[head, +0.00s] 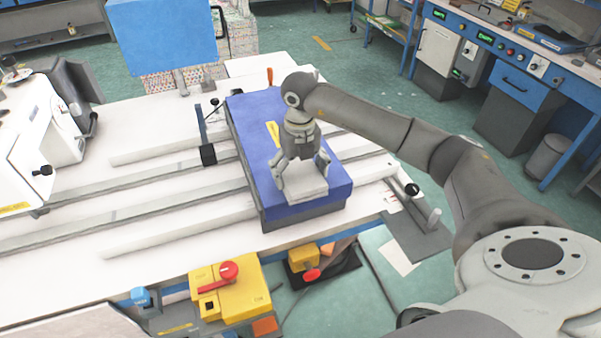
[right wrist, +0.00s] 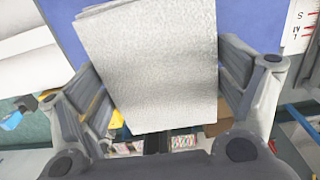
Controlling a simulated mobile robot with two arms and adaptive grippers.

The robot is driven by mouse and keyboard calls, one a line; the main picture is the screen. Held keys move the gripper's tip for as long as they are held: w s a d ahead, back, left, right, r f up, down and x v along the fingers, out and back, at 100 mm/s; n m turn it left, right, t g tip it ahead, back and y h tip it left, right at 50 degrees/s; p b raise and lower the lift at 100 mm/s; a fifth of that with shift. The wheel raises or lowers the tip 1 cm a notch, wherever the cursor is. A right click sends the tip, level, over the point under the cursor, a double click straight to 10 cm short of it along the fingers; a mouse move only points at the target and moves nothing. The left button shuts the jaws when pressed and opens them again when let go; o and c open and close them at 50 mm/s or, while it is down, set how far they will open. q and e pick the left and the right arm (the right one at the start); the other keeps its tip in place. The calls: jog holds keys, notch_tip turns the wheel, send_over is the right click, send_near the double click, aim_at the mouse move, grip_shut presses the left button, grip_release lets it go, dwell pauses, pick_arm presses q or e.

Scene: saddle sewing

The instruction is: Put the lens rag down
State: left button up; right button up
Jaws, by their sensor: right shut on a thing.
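The lens rag (head: 304,184) is a light grey-white, flat, folded cloth. In the head view it is at the near end of the blue-topped block (head: 259,128), and I cannot tell whether it touches the top. My right gripper (head: 304,183) points down with a finger at each side of the rag and is shut on it. In the right wrist view the rag (right wrist: 150,65) fills the middle between the two fingers, with the blue surface (right wrist: 235,22) behind it. My left gripper is not in view.
The block lies across pale rails on a white table (head: 130,135). A yellow box with a red knob (head: 229,272) is at the near edge. A black-knobbed lever (head: 411,190) stands to the right. A blue panel (head: 160,35) stands at the back.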

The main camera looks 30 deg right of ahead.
aim_at(301, 173)
jog(key=shift+d+f+p, duration=0.1)
jog(key=shift+f+p, duration=0.25)
jog(key=shift+f, duration=0.75)
jog(key=o, duration=0.7)
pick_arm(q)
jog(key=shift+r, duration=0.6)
pick_arm(e)
jog(key=shift+r, duration=0.25)
notch_tip(301, 173, up, 11)
jog(key=b, duration=0.4)
jog(key=shift+r, duration=0.1)
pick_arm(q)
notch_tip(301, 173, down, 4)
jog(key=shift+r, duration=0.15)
pick_arm(e)
jog(key=shift+s+r, duration=0.1)
jog(key=shift+r, duration=0.2)
